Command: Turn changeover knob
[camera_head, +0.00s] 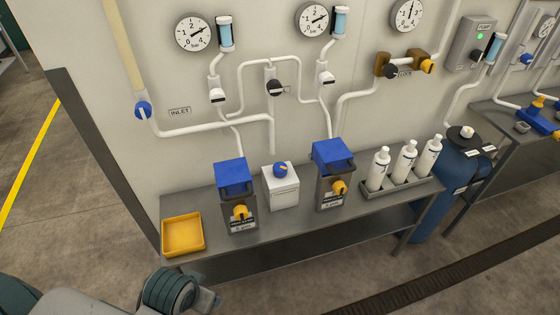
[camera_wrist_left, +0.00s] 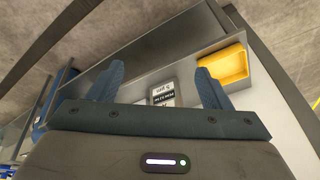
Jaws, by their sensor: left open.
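No knob is clearly marked as the changeover knob. My left arm shows at the bottom left of the head view, in front of the bench and well short of both knobs. In the left wrist view my left gripper (camera_wrist_left: 163,80) is open, with nothing between its fingers. My right gripper is in neither view.
The left filter unit (camera_head: 236,195) and right filter unit (camera_head: 332,178) have yellow knobs low in front. A yellow tray (camera_head: 182,234) lies at the bench's left end; it also shows in the wrist view (camera_wrist_left: 226,64). White bottles (camera_head: 405,160) stand at right. Gauges (camera_head: 194,32) and pipes line the wall.

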